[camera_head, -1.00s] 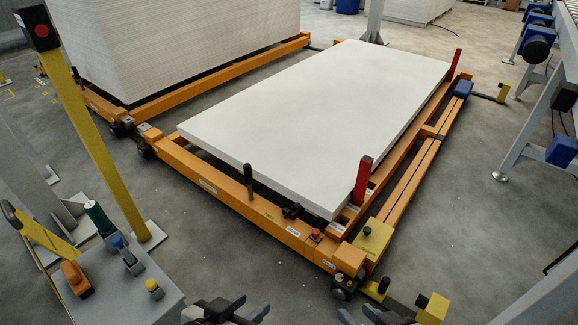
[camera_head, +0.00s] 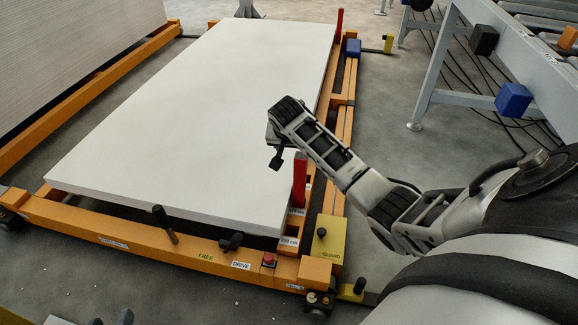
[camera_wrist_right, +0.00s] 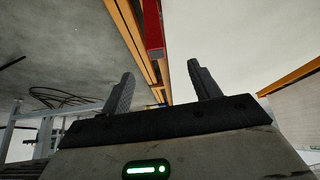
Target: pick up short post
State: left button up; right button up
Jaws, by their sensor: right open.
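A red upright post (camera_head: 299,182) stands at the near right corner of the white slab; its red side (camera_wrist_right: 152,28) also shows in the right wrist view. My right gripper (camera_head: 276,150) is over the slab's near right edge, just left of the red post's top. In the right wrist view, my right gripper (camera_wrist_right: 161,70) is open and empty, with the red post beyond its fingertips. The tips of my left gripper (camera_head: 110,320) show apart at the bottom edge, away from the posts.
The white slab (camera_head: 190,120) lies on an orange frame (camera_head: 120,226). A second red post (camera_head: 339,20) stands at its far right corner. A yellow guard box (camera_head: 330,238) is close to the near post. A roller conveyor (camera_head: 520,60) stands at right. Grey floor lies between.

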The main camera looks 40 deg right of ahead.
aim_at(300, 158)
jog(key=shift+m, duration=0.5)
jog(key=b+x, duration=0.2)
jog(key=x, duration=0.1)
jog(key=d+b+x, duration=0.1)
jog(key=b+x, duration=0.1)
jog(key=x, duration=0.1)
jog(key=b+x, duration=0.2)
jog(key=x, duration=0.1)
jog(key=shift+w+d, duration=0.3)
jog(key=shift+w+d+f, duration=0.2)
jog(key=shift+d+f, duration=0.05)
jog(key=shift+f, duration=0.15)
jog(key=b+x, duration=0.3)
jog(key=shift+s+d+f, duration=0.1)
jog(key=shift+s+d, duration=0.05)
jog(key=shift+d, duration=0.1)
jog(key=shift+b+x, duration=0.9)
jog(key=shift+b, duration=0.15)
jog(key=shift+d, duration=0.1)
grip_shut()
pick_arm(q)
notch_tip(300, 158, up, 10)
jog(key=w+m+t+h, duration=0.2)
jog(key=m+t+h, duration=0.2)
jog(key=t+h, duration=0.1)
jog(key=shift+w+d+t+h, duration=0.35)
jog(key=shift+w+t+h, duration=0.05)
jog(key=shift+t, duration=0.3)
